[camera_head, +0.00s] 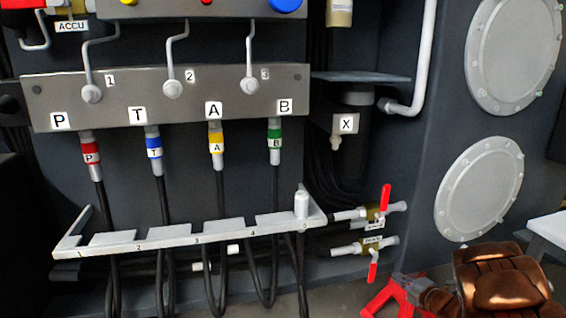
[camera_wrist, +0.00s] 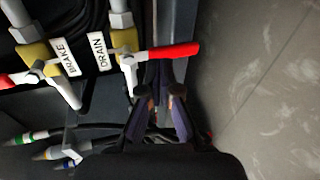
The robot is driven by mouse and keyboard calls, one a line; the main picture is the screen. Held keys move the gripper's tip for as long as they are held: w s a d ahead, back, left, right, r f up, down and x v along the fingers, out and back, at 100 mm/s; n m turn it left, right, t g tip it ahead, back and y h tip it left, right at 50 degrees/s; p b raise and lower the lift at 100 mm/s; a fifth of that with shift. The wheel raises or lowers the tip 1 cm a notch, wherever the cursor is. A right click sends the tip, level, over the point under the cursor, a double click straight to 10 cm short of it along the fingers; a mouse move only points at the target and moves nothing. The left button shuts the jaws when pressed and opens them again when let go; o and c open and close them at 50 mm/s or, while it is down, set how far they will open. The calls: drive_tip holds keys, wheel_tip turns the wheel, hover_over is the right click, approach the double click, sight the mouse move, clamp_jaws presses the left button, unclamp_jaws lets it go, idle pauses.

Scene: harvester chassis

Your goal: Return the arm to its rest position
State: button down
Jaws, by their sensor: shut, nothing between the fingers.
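My gripper (camera_wrist: 162,93) shows in the wrist view, its dark fingers pointing away from the camera. It is shut and empty. It is close to the valve labelled DRAIN (camera_wrist: 124,40), whose red handle (camera_wrist: 175,50) lies above the fingertips in the picture. I cannot tell whether they touch. The valve labelled BRAKE (camera_wrist: 38,55) is to the left. In the head view, I cannot clearly make out the gripper.
The head view shows a panel (camera_head: 200,112) with several hoses, and a numbered white rack (camera_head: 150,240) below it. Two red-handled valves, upper (camera_head: 378,210) and lower (camera_head: 368,247), sit right of the rack. A pale flat surface (camera_wrist: 270,90) fills the wrist view's right side.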

drive_tip(key=d+r+m+g+h+p, duration=0.1)
drive_tip(key=d+r+m+h+p, duration=0.35)
drive_tip(key=r, duration=0.65)
drive_tip(key=s+d+r+m+g+h+p, duration=0.1)
drive_tip(key=s+r+m+g+h+p, duration=0.2)
drive_tip(key=s+r+p, duration=0.5)
drive_tip(key=s+r+m+g+h+p, duration=0.2)
drive_tip(key=s+r+m+h+p, duration=0.3)
drive_tip(key=r, duration=0.6)
drive_tip(key=s+a+r+m+g+y+p, duration=0.2)
drive_tip(key=s+a+r+p, duration=0.3)
drive_tip(key=s+a, duration=0.3)
drive_tip(key=s+a+r+m+g+y+p, duration=0.3)
drive_tip(key=s+a+r, duration=0.4)
drive_tip(key=s, duration=0.8)
drive_tip(key=s+a+r+m+g+y+p, duration=0.3)
drive_tip(key=s+a+r+p, duration=0.4)
drive_tip(key=s, duration=0.5)
drive_tip(key=shift+a+m+g+p, duration=0.55)
drive_tip(key=shift+a+m+g, duration=0.25)
drive_tip(key=shift+a, duration=0.4)
drive_tip(key=shift+r, duration=0.1)
